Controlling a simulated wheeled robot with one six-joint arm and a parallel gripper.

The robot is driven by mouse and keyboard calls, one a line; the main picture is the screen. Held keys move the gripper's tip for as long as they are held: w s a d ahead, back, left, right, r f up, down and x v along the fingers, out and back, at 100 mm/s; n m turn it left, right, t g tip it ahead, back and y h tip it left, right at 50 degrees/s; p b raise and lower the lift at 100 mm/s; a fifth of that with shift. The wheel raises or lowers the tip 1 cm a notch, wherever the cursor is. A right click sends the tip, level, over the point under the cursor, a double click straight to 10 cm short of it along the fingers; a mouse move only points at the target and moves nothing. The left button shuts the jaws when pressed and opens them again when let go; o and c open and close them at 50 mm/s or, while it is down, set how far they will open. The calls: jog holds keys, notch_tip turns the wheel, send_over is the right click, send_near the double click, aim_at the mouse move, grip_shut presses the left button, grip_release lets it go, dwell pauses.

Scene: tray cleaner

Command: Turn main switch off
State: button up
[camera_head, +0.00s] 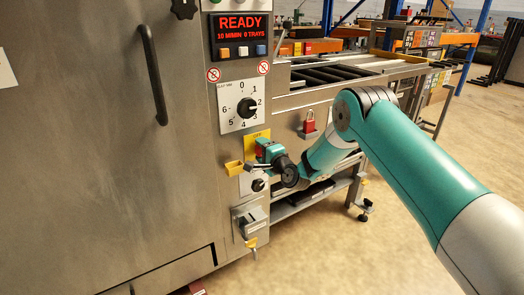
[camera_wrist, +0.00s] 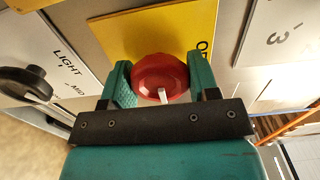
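The main switch is a round red knob (camera_wrist: 160,78) with a white mark on a yellow plate (camera_wrist: 185,25). In the wrist view the white mark points down, and part of the word OFF shows at the plate's right. In the head view the yellow plate (camera_head: 250,142) is on the machine's front column, below the numbered dial. My gripper (camera_wrist: 159,75) has one finger on each side of the red knob, and both look pressed against it. In the head view my gripper (camera_head: 262,150) hides most of the knob.
A numbered dial (camera_head: 247,108) and a READY display (camera_head: 240,27) are above. A light switch (camera_wrist: 35,80) is below the main switch. Open floor lies at right.

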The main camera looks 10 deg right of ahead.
jog(key=shift+f+n+b, duration=0.1)
jog(key=shift+n+b, duration=0.25)
jog(key=shift+n, duration=0.05)
jog(key=n+b, duration=0.3)
jog(key=shift+f+n, duration=0.15)
jog(key=shift+n, duration=0.25)
jog(key=n+b, duration=0.3)
jog(key=n, duration=0.1)
jog(key=shift+n+b, duration=0.3)
jog(key=shift+b, duration=0.05)
jog(key=n+b, duration=0.7)
jog(key=n, duration=0.1)
jog(key=shift+n+b, duration=0.3)
jog(key=shift+b, duration=0.1)
jog(key=shift+r, duration=0.2)
jog(key=o, duration=0.9)
